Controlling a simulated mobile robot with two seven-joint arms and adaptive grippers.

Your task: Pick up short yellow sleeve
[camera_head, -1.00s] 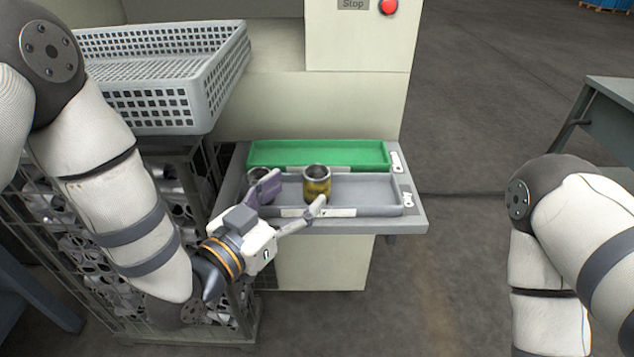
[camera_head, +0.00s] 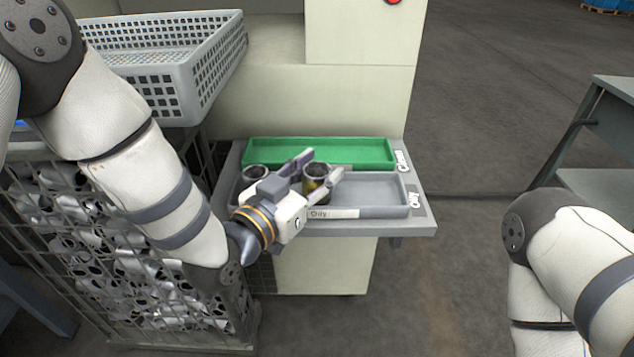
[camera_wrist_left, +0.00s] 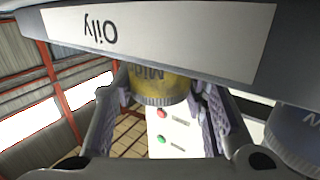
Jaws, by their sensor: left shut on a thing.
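The short yellow sleeve (camera_head: 316,184) stands in the grey tray (camera_head: 375,194), with its dark metal rim upward. My left gripper (camera_head: 319,174) has its fingers on either side of the sleeve and is shut on it. In the left wrist view the yellow sleeve (camera_wrist_left: 160,86) shows between the two fingers, with part of its lettering hidden behind the tray's "Oily" label. My right gripper is outside both views; only part of my right arm shows at the right edge.
A green tray (camera_head: 330,152) lies behind. A grey perforated crate (camera_head: 185,80) stands at the back left, above a wire cage (camera_head: 130,270) full of metal parts.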

